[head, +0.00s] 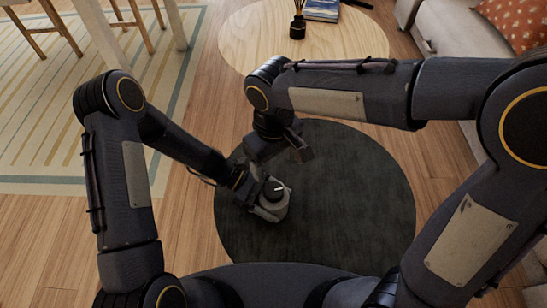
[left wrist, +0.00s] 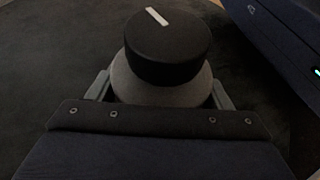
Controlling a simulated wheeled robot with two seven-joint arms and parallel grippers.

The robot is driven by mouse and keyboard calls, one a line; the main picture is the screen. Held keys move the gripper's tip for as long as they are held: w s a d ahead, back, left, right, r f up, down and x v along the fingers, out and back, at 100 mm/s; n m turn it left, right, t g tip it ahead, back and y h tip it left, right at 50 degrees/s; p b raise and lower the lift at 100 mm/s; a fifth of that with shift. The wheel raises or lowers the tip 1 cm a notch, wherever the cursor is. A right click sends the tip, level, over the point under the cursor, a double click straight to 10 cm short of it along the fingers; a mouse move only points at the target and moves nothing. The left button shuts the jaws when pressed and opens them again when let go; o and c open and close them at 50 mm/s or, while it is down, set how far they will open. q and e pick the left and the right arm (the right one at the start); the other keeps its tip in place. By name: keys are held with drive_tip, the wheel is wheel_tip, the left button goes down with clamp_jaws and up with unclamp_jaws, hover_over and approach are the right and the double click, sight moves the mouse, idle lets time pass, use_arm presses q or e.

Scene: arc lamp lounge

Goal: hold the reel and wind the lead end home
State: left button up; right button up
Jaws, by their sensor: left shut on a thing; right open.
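The reel stands upright on the dark round table (head: 350,200). It has a grey body (head: 270,211) and a black round top (head: 274,189) with a white mark. In the left wrist view its black top (left wrist: 168,48) sits above the grey body (left wrist: 160,88). My left gripper (head: 262,203) is shut on the grey body, one finger on each side. My right gripper (head: 301,148) is open and empty, above and just behind the reel. Its dark housing shows at the upper right of the left wrist view (left wrist: 275,35). I cannot make out a lead end.
A pale round wooden table (head: 345,40) stands behind, with a dark reed diffuser (head: 298,27) and a blue book (head: 321,10). A light sofa (head: 440,40) is at the right. The dark table is clear to the right of the reel.

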use_arm(q)
drive_tip(key=o, duration=1.3)
